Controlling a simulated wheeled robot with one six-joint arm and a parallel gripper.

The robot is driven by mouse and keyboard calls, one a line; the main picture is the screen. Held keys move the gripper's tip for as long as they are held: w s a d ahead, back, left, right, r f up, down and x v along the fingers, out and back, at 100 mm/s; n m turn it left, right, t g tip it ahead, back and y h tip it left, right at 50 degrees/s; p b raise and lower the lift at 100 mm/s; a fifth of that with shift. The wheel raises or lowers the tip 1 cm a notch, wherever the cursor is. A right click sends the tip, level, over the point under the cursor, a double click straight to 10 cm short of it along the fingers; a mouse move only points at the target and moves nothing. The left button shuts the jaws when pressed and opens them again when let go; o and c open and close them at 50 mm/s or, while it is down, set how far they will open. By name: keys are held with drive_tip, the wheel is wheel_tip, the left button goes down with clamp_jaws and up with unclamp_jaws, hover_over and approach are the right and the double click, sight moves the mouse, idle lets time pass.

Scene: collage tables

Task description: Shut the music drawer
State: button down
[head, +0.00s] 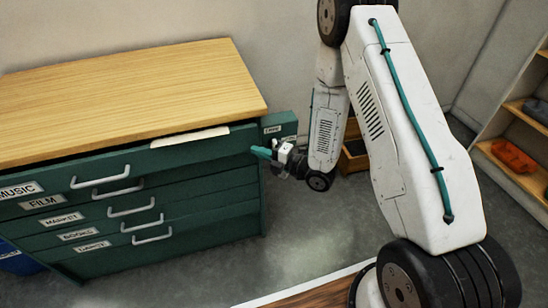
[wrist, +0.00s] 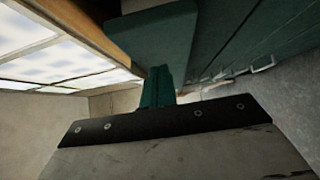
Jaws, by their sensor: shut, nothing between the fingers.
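The music drawer (head: 150,165) is the top drawer of a green cabinet. It stands partly pulled out, with its MUSIC label at the left end, a pale handle, and white paper showing inside near the right. My gripper (head: 262,152) is at the right end of the drawer front, its teal fingers pointing left. The fingers are shut and hold nothing. In the wrist view my gripper's fingers (wrist: 158,88) are together, close to a dark green panel (wrist: 150,35). I cannot tell whether they touch it.
The cabinet's wooden top (head: 130,90) is bare. Lower drawers with pale handles (head: 142,222) sit below. Shelves (head: 515,170) stand at right. Floor before the cabinet is clear.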

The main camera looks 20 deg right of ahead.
sight(254, 134)
drive_tip(key=shift+w+d, duration=0.15)
drive_tip(key=shift+w, duration=1.6)
drive_tip(key=w, duration=0.4)
drive_tip(key=shift+w, duration=0.4)
drive_tip(key=shift+w+d+r, duration=0.1)
drive_tip(key=shift+r, duration=0.05)
